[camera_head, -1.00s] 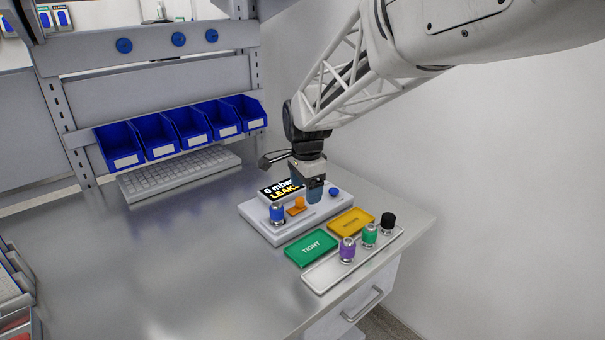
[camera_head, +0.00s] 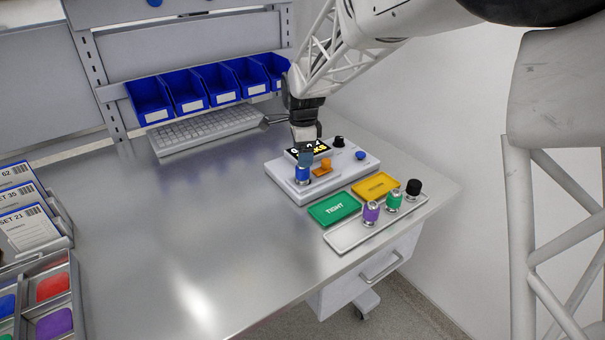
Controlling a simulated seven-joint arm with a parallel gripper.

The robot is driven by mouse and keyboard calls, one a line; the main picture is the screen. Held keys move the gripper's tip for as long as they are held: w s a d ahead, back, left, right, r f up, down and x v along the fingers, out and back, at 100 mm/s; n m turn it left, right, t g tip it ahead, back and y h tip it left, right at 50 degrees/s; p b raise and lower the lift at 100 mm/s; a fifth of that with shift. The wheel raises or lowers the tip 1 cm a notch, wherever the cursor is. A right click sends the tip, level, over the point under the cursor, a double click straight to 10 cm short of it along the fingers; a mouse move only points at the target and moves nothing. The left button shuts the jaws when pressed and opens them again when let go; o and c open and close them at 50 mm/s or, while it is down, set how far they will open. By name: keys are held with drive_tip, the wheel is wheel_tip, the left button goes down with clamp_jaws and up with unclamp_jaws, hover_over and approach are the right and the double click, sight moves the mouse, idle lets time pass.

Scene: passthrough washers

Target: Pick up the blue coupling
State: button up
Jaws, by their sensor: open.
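The blue coupling (camera_head: 302,174) stands upright on the left end of the white test device (camera_head: 286,186). It is a blue cylinder with a metallic lower part. The gripper also covers part of the device's display.
An orange part (camera_head: 322,168), a black knob (camera_head: 339,142) and a blue button (camera_head: 360,155) are on the device. In front lie a green TIGHT tray (camera_head: 334,208), a yellow tray (camera_head: 376,186) and a rail (camera_head: 347,239) with purple, green and black-topped couplings. Blue bins (camera_head: 193,107) stand behind.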

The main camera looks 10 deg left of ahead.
sight(303, 172)
drive_tip(key=shift+f, duration=1.05)
drive_tip(key=shift+f, duration=0.1)
drive_tip(key=shift+f, duration=2.5)
drive_tip(key=shift+c, duration=0.5)
drive_tip(key=c, duration=1)
drive_tip(key=shift+r, duration=0.1)
